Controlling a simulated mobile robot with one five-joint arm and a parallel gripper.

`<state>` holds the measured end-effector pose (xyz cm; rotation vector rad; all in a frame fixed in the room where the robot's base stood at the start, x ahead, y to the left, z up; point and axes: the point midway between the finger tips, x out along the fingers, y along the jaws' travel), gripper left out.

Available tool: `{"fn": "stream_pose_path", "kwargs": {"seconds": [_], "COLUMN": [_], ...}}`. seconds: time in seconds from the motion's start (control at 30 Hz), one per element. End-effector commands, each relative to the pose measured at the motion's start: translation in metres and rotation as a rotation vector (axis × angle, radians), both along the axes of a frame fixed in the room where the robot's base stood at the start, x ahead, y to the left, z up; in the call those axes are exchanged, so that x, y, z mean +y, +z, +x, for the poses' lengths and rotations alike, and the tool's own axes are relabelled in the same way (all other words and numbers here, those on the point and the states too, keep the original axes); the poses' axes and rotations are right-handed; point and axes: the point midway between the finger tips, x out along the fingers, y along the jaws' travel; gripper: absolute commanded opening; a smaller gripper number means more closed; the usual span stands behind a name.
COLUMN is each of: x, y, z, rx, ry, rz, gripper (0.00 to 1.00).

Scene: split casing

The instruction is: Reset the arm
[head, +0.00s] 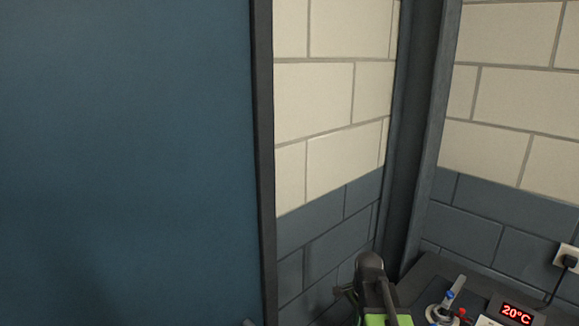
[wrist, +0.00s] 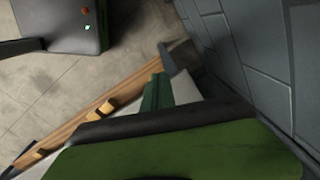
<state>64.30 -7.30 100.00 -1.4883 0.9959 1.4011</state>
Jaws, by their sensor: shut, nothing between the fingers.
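My arm (head: 374,290), dark with green parts, rises at the bottom of the head view, in front of the wall corner and left of a dark bench. My gripper (wrist: 165,128) fills the bottom of the wrist view as a broad green and black shape. It is shut and holds nothing. Its fingertips are hard to make out.
A large blue panel (head: 125,150) fills the head view's left. The dark bench (head: 422,285) carries a lever control (head: 443,310) and a red 20°C display (head: 516,313). The wrist view shows a wooden-edged surface (wrist: 85,118), a dark box (wrist: 62,22) and bare floor (wrist: 125,65).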

Motion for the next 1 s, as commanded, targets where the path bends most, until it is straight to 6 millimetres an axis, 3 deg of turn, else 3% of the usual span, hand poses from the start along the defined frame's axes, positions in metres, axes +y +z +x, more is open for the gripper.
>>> {"fn": "stream_pose_path", "kwargs": {"seconds": [0.03,0.1,0.2,0.33,0.5,0.6,1.0], "x": [0.032,0.067,0.087,0.084,0.084,0.074,0.074], "y": [-0.013,-0.020,-0.021,-0.019,-0.019,-0.019,-0.019], "z": [-0.013,-0.029,-0.050,-0.066,-0.068,-0.068,-0.068], "rx": [0.007,0.017,0.032,0.046,0.054,0.055,0.054], "ry": [0.140,0.372,0.655,0.939,1.189,1.235,1.239], "rz": [-0.005,-0.015,-0.025,-0.032,-0.033,-0.035,-0.035], "gripper": [0.00,0.00,0.00,0.00,0.00,0.00,0.00]}}
